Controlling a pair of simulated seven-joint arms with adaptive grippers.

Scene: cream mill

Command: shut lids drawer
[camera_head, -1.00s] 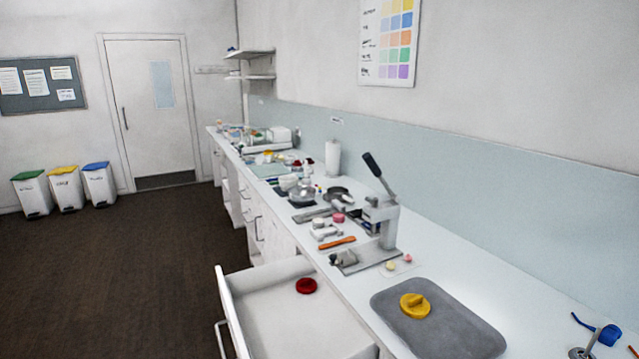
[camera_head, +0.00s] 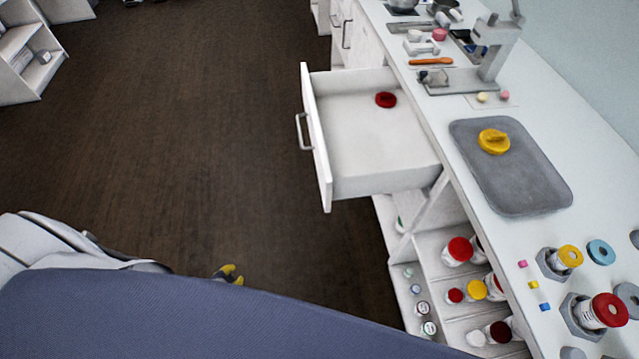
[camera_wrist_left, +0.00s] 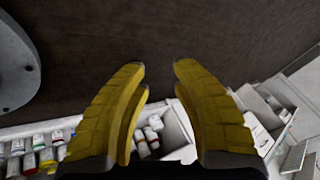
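The lids drawer (camera_head: 362,165) is pulled out from the white counter, with its front panel (camera_head: 316,140) facing left and a bar handle (camera_head: 303,131) on it. A red lid (camera_head: 385,99) lies inside near the far end. My left gripper (camera_head: 229,273) shows only by its yellow fingertips, low and left of the drawer, clear of it. In the left wrist view its two fingers (camera_wrist_left: 159,75) are spread apart with nothing between them. My right gripper is not in view.
A grey tray (camera_head: 540,190) with a yellow lid (camera_head: 494,141) is on the counter. Open shelves (camera_head: 440,265) with several jars stand below the counter, nearer me than the drawer. The dark floor (camera_head: 200,130) left of the drawer is clear.

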